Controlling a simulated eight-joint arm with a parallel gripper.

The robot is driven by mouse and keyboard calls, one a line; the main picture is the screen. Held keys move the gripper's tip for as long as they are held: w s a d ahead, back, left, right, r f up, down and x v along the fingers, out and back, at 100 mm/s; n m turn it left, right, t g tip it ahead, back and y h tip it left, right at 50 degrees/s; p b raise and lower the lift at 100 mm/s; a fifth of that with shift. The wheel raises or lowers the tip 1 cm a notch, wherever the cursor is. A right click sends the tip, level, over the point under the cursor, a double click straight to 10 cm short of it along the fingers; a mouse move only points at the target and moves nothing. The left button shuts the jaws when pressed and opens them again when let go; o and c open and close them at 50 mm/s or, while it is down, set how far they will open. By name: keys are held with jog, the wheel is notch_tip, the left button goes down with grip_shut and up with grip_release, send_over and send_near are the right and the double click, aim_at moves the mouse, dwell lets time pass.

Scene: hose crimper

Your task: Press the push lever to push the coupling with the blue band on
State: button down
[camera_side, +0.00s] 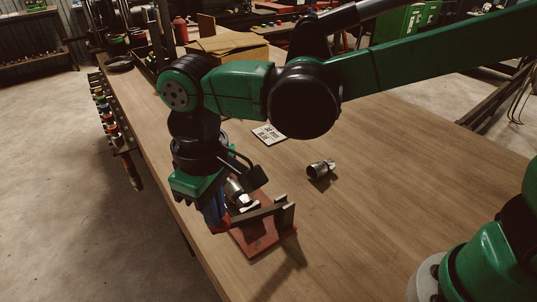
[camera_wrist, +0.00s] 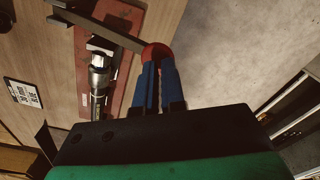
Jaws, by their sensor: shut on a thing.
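The push lever (camera_wrist: 105,26) is a flat grey bar with a red ball knob (camera_wrist: 156,50) at its end. My gripper (camera_wrist: 157,68) has blue fingers, and they are shut on the red knob. In the side view my gripper (camera_side: 215,214) is low at the left end of the lever (camera_side: 258,213). A silver coupling (camera_wrist: 99,62) sits in line with a dark hose (camera_wrist: 98,101) on the red crimper base (camera_wrist: 127,20), beside the lever. I cannot make out a blue band on it. In the side view my gripper partly hides the coupling and base (camera_side: 262,240).
A second metal coupling (camera_side: 320,169) lies loose on the wooden table (camera_side: 400,150), right of the crimper. A white printed card (camera_side: 268,134) lies behind. The table's left edge is close to my gripper. The table's right side is clear.

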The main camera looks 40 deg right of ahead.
jog(key=shift+f, duration=2)
notch_tip(320, 180, up, 13)
dwell(0.7)
jog(key=shift+d, duration=0.1)
jog(key=d+f+m+t, duration=0.3)
jog(key=d, duration=0.8)
jog(key=s+d+f+m+t, duration=0.1)
jog(key=d+f+m+t, duration=0.2)
jog(key=d, duration=0.8)
jog(key=shift+s+d+f+t, duration=0.15)
jog(key=shift+s+f+t, duration=0.2)
jog(key=shift+t, duration=0.25)
